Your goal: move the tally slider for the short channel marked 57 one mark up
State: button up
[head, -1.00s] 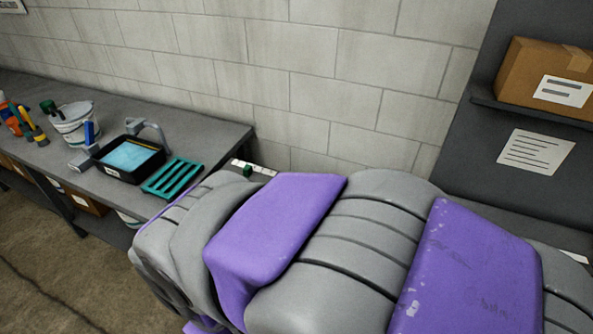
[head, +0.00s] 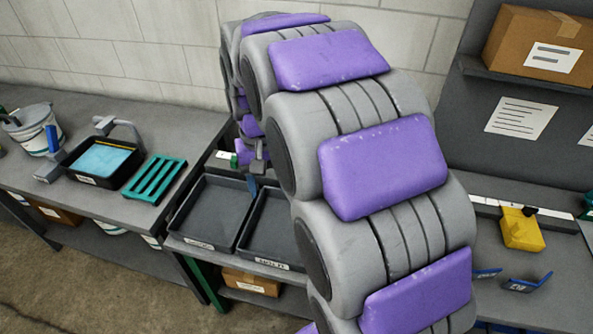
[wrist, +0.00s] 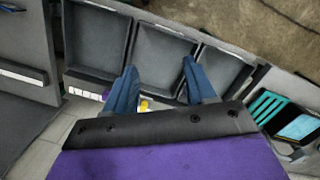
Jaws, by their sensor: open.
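A pale marked strip with a green slider (head: 234,160) lies behind the dark trays in the head view, partly hidden by my arm. Another pale strip (head: 490,203) runs along the right bench, with a black knob (head: 530,211) behind a yellow block. I cannot read a 57 on either strip. My gripper (wrist: 159,68) is open and empty in the wrist view, its blue fingers spread above the trays. In the head view it is mostly hidden by my arm. A short pale strip (wrist: 84,93) shows left of the fingers in the wrist view.
Dark trays (head: 183,240) with labels stand on the middle bench. The yellow block (head: 522,230) and small blue labelled pieces (head: 529,284) sit on the right bench. A teal rack (head: 155,180) and a black basin (head: 67,171) are at left. A carton (head: 533,42) stands on a shelf.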

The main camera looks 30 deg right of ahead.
jog(key=w+d+f+m+b, duration=0.1)
jog(key=w+d+f+m, duration=0.1)
jog(key=w+d+f, duration=0.45)
jog(key=w+d+f+m+t, duration=0.1)
jog(key=w+d+f+m, duration=0.15)
jog(key=w+d, duration=0.75)
jog(key=w+d+f+m+b, duration=0.1)
jog(key=w+d+f, duration=0.4)
jog(key=w+d, duration=0.3)
jog(key=f+b, duration=0.1)
jog(key=f, duration=0.7)
jog(key=f+b, duration=0.2)
jog(key=f, duration=0.7)
jog(key=shift+s+a+f, duration=0.1)
jog(key=shift+s+a, duration=0.05)
jog(key=shift+s, duration=0.05)
jog(key=shift+c, duration=0.2)
grip_shut()
